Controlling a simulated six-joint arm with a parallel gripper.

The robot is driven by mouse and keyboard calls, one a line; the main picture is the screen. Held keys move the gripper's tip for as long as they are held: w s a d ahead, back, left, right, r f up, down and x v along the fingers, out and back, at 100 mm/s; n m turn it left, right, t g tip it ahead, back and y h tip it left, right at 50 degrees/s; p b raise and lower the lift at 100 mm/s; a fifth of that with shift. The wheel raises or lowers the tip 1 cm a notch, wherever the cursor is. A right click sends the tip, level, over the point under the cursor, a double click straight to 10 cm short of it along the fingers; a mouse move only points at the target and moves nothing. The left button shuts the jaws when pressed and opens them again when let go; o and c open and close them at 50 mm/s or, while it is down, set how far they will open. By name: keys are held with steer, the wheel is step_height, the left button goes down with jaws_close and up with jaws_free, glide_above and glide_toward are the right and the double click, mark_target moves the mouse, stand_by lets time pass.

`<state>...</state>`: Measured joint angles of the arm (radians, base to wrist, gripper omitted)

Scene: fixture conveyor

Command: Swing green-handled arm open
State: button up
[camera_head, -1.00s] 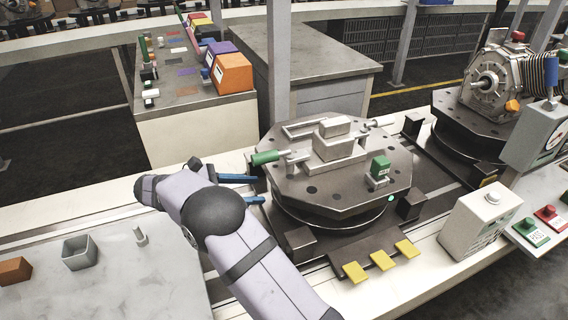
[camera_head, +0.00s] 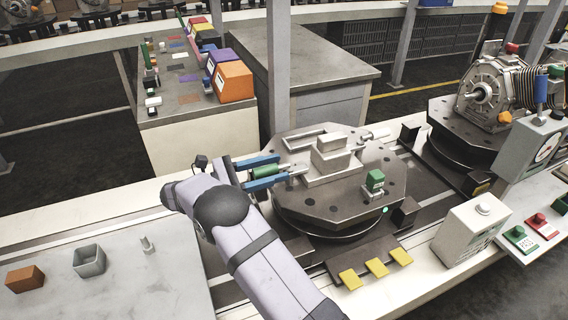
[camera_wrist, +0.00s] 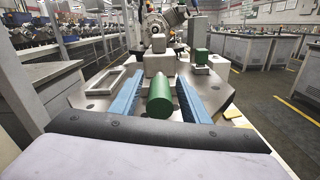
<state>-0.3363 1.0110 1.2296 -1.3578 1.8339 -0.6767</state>
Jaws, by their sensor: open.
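The green handle (camera_head: 265,171) is at the left side of the round fixture plate (camera_head: 330,212), on a metal arm reaching toward the grey clamped block (camera_head: 331,160). My gripper (camera_head: 268,169) is open, with its two blue fingers on either side of the green handle. In the wrist view the handle (camera_wrist: 160,95) shows end-on between the blue fingers (camera_wrist: 158,97), with a visible gap on both sides. A green-topped block (camera_head: 375,181) stands on the right of the plate; it also shows in the wrist view (camera_wrist: 200,57).
A white button box (camera_head: 466,232) and yellow tabs (camera_head: 376,267) are at the front right of the plate. A second fixture with a motor housing (camera_head: 487,95) stands at the right. An open grey box (camera_head: 88,261) and an orange block (camera_head: 25,279) lie on the left table.

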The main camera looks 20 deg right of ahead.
steer(key=shift+d+p, duration=0.35)
steer(key=shift+d, duration=1.35)
steer(key=shift+c, duration=0.7)
jaws_close()
